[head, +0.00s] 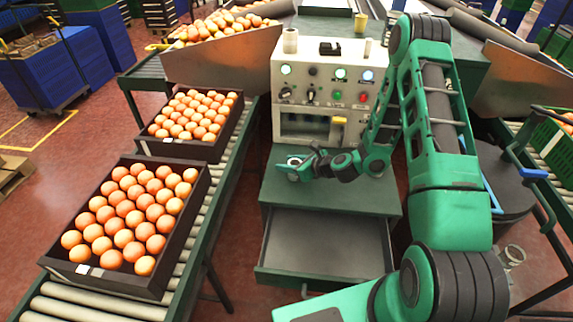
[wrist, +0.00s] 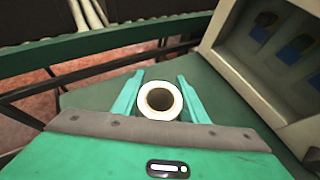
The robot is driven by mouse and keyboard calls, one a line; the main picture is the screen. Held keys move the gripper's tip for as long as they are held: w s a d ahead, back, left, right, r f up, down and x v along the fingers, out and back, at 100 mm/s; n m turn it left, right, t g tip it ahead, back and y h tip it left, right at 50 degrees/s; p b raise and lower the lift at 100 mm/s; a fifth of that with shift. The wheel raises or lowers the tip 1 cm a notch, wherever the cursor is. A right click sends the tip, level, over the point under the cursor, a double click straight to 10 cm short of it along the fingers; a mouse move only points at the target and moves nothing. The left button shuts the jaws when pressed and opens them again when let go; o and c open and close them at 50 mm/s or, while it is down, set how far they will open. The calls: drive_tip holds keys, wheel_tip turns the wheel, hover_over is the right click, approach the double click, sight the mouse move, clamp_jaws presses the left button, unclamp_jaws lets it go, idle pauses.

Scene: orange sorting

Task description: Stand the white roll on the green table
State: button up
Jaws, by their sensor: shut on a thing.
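The white roll (wrist: 160,114) is between the two fingers of my gripper (wrist: 160,92) in the wrist view, its round end with the dark hole facing the camera. My gripper is shut on it. In the head view, the roll (head: 294,160) shows small and pale at my gripper (head: 293,168), above the left part of the green table (head: 335,198). The roll looks upright. Its lower end is hidden, so I cannot tell whether it touches the table top.
A control box (head: 315,75) with lights and knobs stands behind the table top. A drawer (head: 325,245) is open below its front edge. Another pale roll (head: 290,41) stands on the box. Crates of oranges (head: 125,285) sit on the left conveyor. The table's front right is clear.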

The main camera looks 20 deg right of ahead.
drive_tip(key=o, duration=1)
drive_tip(key=shift+f, duration=0.1)
drive_tip(key=shift+o, duration=0.2)
drive_tip(key=v, duration=1.2)
drive_tip(key=shift+r, duration=0.2)
